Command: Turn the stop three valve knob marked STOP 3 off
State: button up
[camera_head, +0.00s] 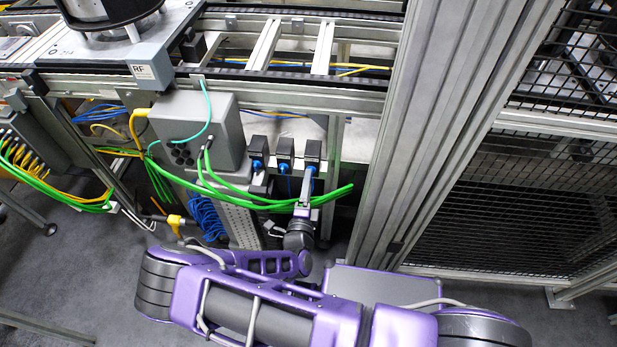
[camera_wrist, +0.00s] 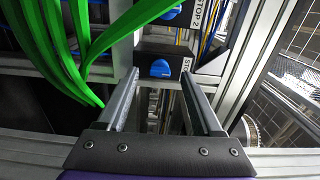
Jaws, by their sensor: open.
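The valve box (camera_wrist: 150,54) at the centre of the wrist view has a blue knob (camera_wrist: 161,69). Its label reads "STO"; the rest is cut off behind my right finger. In the head view, the rightmost of three black valve boxes (camera_head: 312,150) is above my gripper (camera_head: 308,188), its blue knob (camera_head: 311,169) partly hidden by the fingers. My gripper (camera_wrist: 158,82) is open and empty, pointing at this box. The knob shows between the fingertips in the wrist view; I cannot tell whether they touch it.
A STOP 2 valve with a blue knob (camera_wrist: 171,13) is just beyond. Thick green cables (camera_wrist: 110,40) hang close along my left finger and cross by the gripper in the head view (camera_head: 270,204). A grey box (camera_head: 196,130) stands left; a large aluminium post (camera_head: 415,120) is right.

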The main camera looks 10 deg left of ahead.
jog(key=s, duration=1.4)
jog(key=shift+s+d, duration=0.35)
jog(key=shift+d, duration=0.1)
